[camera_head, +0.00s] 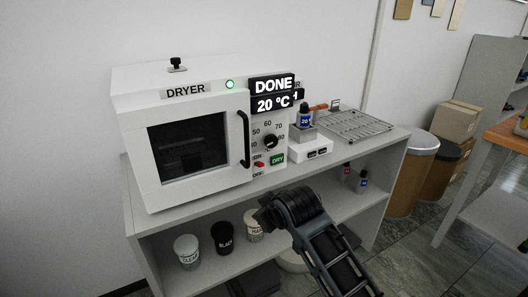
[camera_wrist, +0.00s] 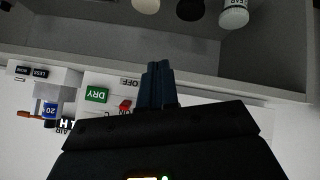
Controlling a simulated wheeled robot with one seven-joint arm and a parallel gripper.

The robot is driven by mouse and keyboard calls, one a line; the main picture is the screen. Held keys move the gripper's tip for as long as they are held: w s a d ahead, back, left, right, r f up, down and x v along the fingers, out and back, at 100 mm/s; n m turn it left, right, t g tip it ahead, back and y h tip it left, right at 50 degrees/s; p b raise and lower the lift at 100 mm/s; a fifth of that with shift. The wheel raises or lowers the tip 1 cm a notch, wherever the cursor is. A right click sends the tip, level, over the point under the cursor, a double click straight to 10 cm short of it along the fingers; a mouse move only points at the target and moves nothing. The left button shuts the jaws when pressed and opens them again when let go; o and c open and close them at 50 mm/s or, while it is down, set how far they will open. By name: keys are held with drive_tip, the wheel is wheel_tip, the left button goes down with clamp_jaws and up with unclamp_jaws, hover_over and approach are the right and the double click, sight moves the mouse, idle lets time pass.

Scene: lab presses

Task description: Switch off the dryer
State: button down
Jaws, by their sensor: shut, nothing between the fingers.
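The white dryer (camera_head: 217,105) stands on a grey shelf unit, its dark-windowed door closed. Its display (camera_head: 271,94) reads "DONE" and "20 °C", and a green lamp (camera_head: 230,85) is lit on top. A small red switch (camera_head: 259,164) sits low on the front panel, left of the green DRY button (camera_head: 278,159). The wrist view, upside down, shows the red switch (camera_wrist: 125,105) by an "OFF" label and the DRY button (camera_wrist: 96,95). My gripper (camera_head: 265,212) is shut and empty, below and in front of the panel; its fingers (camera_wrist: 157,68) point past the switch, apparently not touching it.
A dial (camera_head: 270,142) and a black door handle (camera_head: 244,138) are close to the switch. A small white device (camera_head: 310,146) and a wire rack (camera_head: 352,126) stand right of the dryer. Several cups, including a black one (camera_head: 222,238), stand on the lower shelf.

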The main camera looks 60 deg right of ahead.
drive_tip(key=w+d+r+m+g+p, duration=0.1)
drive_tip(key=w+d+r+m+g, duration=0.15)
drive_tip(key=d+r, duration=0.4)
drive_tip(key=y+p, duration=0.2)
drive_tip(key=y, duration=0.1)
approach(261, 162)
drive_tip(key=v, duration=0.4)
drive_tip(key=shift+r+m, duration=0.25)
drive_tip(key=shift+m, duration=0.1)
drive_tip(key=shift+f, duration=0.15)
drive_tip(key=x, duration=0.9)
drive_tip(key=shift+f+p, duration=0.3)
drive_tip(key=shift+f, duration=0.1)
drive_tip(key=shift+f, duration=0.1)
drive_tip(key=shift+a+f+t+b, duration=0.1)
drive_tip(key=shift+t+b, duration=0.35)
drive_tip(key=shift+b, duration=0.2)
drive_tip(key=shift+s+h, duration=0.15)
drive_tip(key=shift+h, duration=0.15)
